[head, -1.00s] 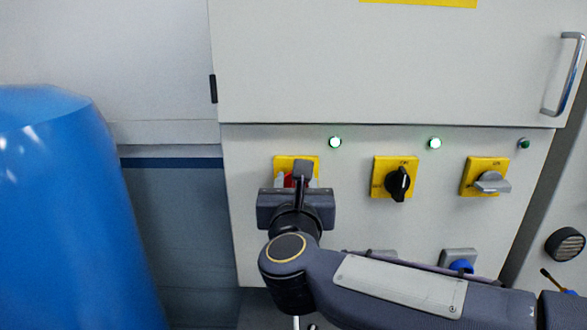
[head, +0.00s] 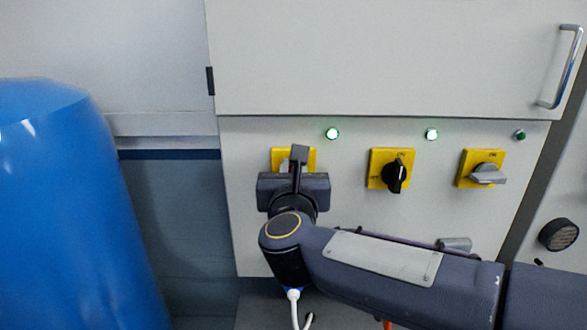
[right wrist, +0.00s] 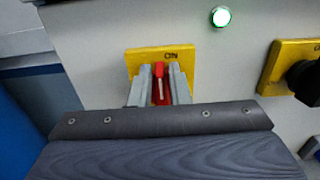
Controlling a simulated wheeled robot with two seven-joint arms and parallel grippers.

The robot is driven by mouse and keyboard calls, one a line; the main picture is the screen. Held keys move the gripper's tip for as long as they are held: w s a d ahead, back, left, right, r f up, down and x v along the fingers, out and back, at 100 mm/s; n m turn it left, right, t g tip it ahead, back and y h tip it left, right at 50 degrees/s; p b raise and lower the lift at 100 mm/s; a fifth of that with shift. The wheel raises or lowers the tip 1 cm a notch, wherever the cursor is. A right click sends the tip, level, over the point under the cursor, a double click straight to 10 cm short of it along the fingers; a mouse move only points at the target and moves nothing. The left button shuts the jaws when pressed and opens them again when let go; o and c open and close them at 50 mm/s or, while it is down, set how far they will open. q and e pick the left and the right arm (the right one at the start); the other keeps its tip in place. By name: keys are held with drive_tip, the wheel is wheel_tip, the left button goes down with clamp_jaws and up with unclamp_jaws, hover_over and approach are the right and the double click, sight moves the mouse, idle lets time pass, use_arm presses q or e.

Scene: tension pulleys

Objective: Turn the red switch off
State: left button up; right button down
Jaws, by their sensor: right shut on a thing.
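The red switch (right wrist: 159,82) sits on a yellow plate (right wrist: 138,60) on the grey panel. In the right wrist view its handle stands upright, pointing to the ON mark. My right gripper (right wrist: 160,90) has one finger on each side of the handle and is shut on it. In the head view the same gripper (head: 298,165) covers the switch, and only parts of its yellow plate (head: 279,158) show. The green lamp (head: 332,134) above the switch is lit. My left gripper is not in view.
To the right are a black switch (head: 396,175) and a grey switch (head: 487,174) on yellow plates. A lit green lamp (head: 432,134) is above the black one, a dark lamp (head: 520,135) above the grey one. A large blue object (head: 65,200) stands at the left.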

drive_tip(key=n, duration=0.3)
drive_tip(key=a+n, duration=0.1)
drive_tip(key=n, duration=0.2)
drive_tip(key=a+f+n, duration=0.1)
drive_tip(key=n, duration=0.3)
drive_tip(key=shift+a+f+b, duration=0.1)
drive_tip(key=shift+a+b, duration=0.1)
drive_tip(key=shift+b, duration=0.15)
drive_tip(key=n, duration=0.3)
drive_tip(key=f+n, duration=0.1)
drive_tip(key=shift+a+n+p, duration=0.3)
drive_tip(key=shift+p, duration=0.05)
drive_tip(key=shift+f+n+p, duration=0.15)
drive_tip(key=shift+f+n, duration=0.1)
drive_tip(key=shift+n, duration=0.6)
drive_tip(key=shift+f+n+p, duration=0.15)
drive_tip(key=shift+f+n, duration=0.1)
drive_tip(key=shift+n, duration=0.6)
drive_tip(key=c, duration=1.4)
unclamp_jaws()
drive_tip(key=shift+a, duration=0.1)
drive_tip(key=shift+o, duration=0.2)
